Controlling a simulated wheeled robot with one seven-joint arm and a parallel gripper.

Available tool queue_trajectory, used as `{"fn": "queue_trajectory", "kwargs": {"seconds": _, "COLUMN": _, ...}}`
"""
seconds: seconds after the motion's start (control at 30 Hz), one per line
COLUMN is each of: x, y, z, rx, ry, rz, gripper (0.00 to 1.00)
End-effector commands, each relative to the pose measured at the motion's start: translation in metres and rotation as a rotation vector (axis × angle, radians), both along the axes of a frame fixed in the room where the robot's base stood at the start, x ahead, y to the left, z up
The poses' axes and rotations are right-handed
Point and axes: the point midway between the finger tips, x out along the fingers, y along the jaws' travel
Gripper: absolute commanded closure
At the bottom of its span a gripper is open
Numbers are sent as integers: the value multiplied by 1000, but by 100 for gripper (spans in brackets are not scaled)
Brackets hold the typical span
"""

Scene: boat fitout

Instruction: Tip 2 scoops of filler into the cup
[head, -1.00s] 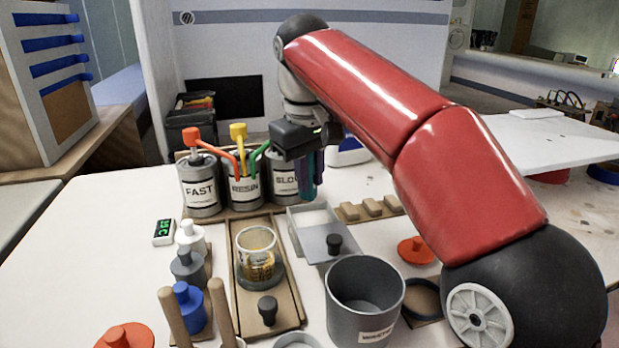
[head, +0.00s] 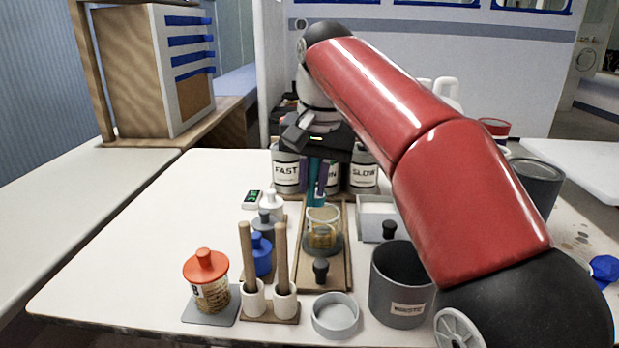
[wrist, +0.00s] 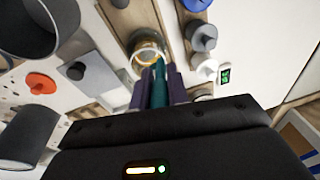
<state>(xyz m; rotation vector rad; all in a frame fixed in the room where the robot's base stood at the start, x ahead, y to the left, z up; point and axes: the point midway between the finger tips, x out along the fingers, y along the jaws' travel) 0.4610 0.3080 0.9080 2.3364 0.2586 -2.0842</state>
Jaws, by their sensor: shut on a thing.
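The clear cup (head: 323,238), with amber liquid in its lower part, stands on a wooden board (head: 340,272). It also shows in the wrist view (wrist: 148,42). My gripper (head: 318,182) is just above and behind the cup. Its purple fingers (wrist: 160,88) are shut on a teal tool (wrist: 160,75), probably the scoop, which points down at the cup's rim. The tool's lower end is partly hidden, and I cannot tell whether it holds filler. An open box with pale contents (head: 376,208), likely the filler, stands right of the cup.
Cans labelled FAST (head: 286,172) and SLOW (head: 363,176) stand behind. A grey waste bucket (head: 392,290) is at front right. Sticks in white holders (head: 268,300) and an orange-lidded jar (head: 208,285) are at front left. The left table area is clear.

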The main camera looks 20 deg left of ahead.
Motion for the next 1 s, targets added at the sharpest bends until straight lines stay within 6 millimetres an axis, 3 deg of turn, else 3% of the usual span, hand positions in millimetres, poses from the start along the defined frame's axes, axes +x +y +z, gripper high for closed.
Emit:
{"fn": "queue_trajectory", "kwargs": {"seconds": 0.1, "x": 0, "y": -8, "z": -1, "rx": 125, "ry": 2, "rz": -5, "gripper": 100}}
{"fn": "queue_trajectory", "kwargs": {"seconds": 1.0, "x": 1, "y": -23, "z": -11, "rx": 491, "ry": 5, "rz": 0, "gripper": 100}}
